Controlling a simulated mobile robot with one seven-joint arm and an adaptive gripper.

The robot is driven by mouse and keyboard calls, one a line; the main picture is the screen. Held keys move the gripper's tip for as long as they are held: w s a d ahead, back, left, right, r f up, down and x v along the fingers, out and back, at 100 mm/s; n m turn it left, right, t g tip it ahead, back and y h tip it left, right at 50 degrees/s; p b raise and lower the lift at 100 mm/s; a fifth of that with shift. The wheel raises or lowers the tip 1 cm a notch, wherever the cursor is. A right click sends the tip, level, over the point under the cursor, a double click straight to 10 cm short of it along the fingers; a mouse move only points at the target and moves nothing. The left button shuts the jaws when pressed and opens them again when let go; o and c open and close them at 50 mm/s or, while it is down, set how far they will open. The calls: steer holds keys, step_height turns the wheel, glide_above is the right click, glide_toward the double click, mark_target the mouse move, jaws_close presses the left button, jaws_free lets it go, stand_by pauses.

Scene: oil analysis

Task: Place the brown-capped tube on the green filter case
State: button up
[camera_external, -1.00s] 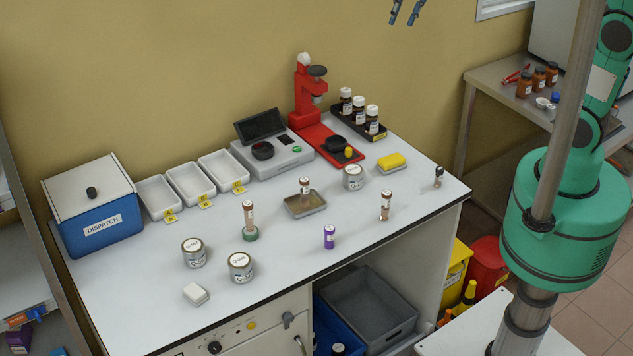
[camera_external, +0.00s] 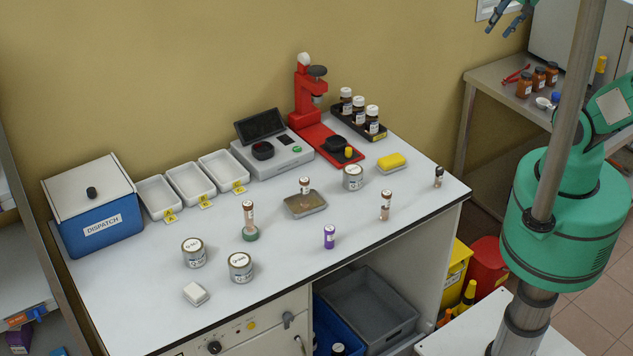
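Three slim tubes with brownish caps stand upright on the bench: one (camera_external: 249,216) on a small round green piece (camera_external: 251,235), which looks like the green filter case; one (camera_external: 305,187) on a shallow tan-grey square dish (camera_external: 294,208); one (camera_external: 385,206) on the bare bench top at right. The picture does not tell which is the task's tube. My gripper (camera_external: 500,29) is at the top edge, partly cut off, high up and well away from all of them. Its fingers look apart, with nothing between them.
A purple tube (camera_external: 329,238), several labelled tins (camera_external: 241,267), a white block (camera_external: 195,294) and a dark-capped vial (camera_external: 438,177) stand on the bench. White trays (camera_external: 158,195), a blue dispatch box (camera_external: 100,226), scale (camera_external: 272,155) and red stand (camera_external: 304,100) line the back.

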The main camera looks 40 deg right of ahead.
steer(key=shift+s+d+f, duration=0.2)
steer(key=shift+s+d, duration=0.05)
steer(key=shift+s, duration=0.2)
steer(key=shift+s+d+f, duration=0.15)
steer(key=shift+s+d, duration=0.05)
steer(key=shift+s, duration=0.2)
steer(key=shift+f, duration=0.15)
step_height(320, 180, down, 14)
steer(key=b, duration=1.3)
steer(key=shift+r+b, duration=0.2)
steer(key=shift+b, duration=0.2)
stand_by(4.7)
